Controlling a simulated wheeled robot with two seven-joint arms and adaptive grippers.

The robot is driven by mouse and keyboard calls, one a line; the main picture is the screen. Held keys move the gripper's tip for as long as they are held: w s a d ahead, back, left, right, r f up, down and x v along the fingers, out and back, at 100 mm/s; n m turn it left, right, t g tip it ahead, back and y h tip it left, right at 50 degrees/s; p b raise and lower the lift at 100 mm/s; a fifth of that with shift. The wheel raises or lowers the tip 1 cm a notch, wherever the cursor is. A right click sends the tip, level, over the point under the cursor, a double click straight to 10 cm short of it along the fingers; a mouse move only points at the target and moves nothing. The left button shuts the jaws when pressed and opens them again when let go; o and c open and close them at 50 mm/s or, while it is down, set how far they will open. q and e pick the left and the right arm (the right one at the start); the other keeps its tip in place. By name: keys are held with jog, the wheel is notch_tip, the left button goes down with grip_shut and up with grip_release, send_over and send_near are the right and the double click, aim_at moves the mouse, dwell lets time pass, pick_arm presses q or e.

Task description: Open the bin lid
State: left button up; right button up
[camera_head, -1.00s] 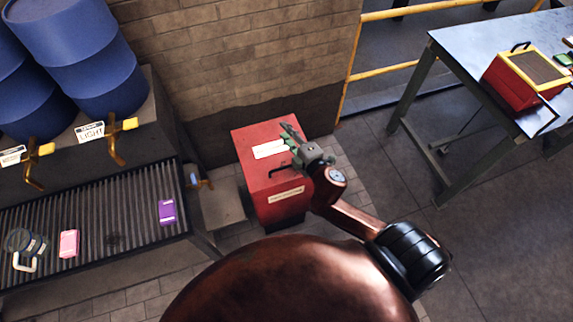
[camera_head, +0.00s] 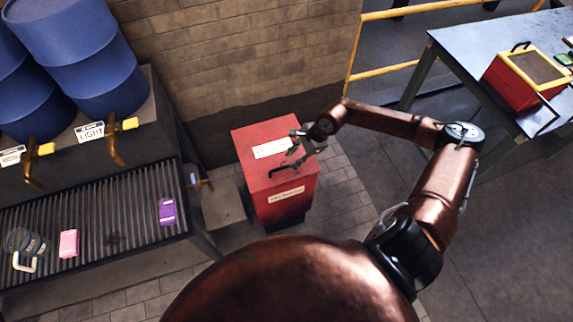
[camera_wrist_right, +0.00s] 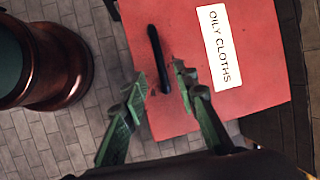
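The red bin (camera_head: 284,200) stands on the floor against the brick wall, with its lid (camera_head: 262,139) down. The lid carries a white label, which reads "OILY CLOTHS" in the right wrist view (camera_wrist_right: 219,45). A black bar handle (camera_wrist_right: 157,55) is on the lid near its edge. My right gripper (camera_head: 298,150) is over the lid. In the right wrist view its green fingers (camera_wrist_right: 160,86) are apart, with the near end of the handle showing between them. Whether they touch it cannot be told. My left gripper is not in view.
A grated bench (camera_head: 100,215) with a purple box (camera_head: 167,211), a pink box (camera_head: 69,243) and a glass jug (camera_head: 24,243) is on the left, below blue drums (camera_head: 75,50). A steel table (camera_head: 465,45) with a red case (camera_head: 520,82) is at right.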

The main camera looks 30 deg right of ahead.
aim_at(284, 167)
jog(key=x, duration=0.6)
jog(key=shift+a+f, duration=0.15)
jog(key=shift+a, duration=0.05)
jog(key=shift+c, duration=0.7)
grip_shut()
